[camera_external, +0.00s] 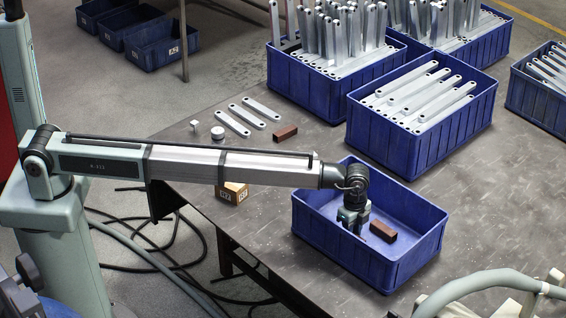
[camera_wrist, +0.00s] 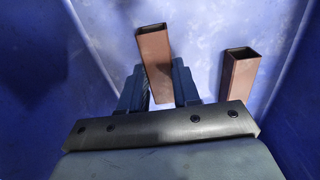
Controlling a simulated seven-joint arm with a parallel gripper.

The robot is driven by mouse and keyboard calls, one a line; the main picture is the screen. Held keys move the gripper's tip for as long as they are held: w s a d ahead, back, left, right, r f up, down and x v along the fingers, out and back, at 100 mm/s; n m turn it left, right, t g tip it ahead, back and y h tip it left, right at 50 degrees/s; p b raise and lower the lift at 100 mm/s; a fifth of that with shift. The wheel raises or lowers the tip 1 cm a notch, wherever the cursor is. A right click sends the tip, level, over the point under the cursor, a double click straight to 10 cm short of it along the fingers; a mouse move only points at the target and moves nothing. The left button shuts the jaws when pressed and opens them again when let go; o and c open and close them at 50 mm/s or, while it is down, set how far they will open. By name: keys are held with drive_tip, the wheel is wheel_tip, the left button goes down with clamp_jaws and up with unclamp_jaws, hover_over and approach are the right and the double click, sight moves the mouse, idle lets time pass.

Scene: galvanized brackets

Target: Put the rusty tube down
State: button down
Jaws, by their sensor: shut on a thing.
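My gripper (camera_external: 352,226) is down inside the near blue bin (camera_external: 372,268). In the wrist view my gripper (camera_wrist: 160,80) is shut on a square, hollow rusty tube (camera_wrist: 154,58), which stands out between the two fingers. A second rusty tube (camera_wrist: 238,78) is to the right of the fingers, apart from them. This second tube (camera_external: 383,231) lies on the bin floor in the external view. The held tube is hard to make out in the external view, and I cannot tell whether it touches the floor.
Another rusty tube (camera_external: 285,133) lies on the grey table (camera_external: 310,150) beside several flat galvanized bars (camera_external: 247,116). Blue bins full of brackets (camera_external: 422,125) stand behind. The near bin's walls surround my gripper; its right part has bare floor.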

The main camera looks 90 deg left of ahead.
drive_tip(key=shift+f, duration=0.1)
drive_tip(key=c, duration=0.8)
unclamp_jaws()
wheel_tip(320, 180, up, 12)
idle(0.4)
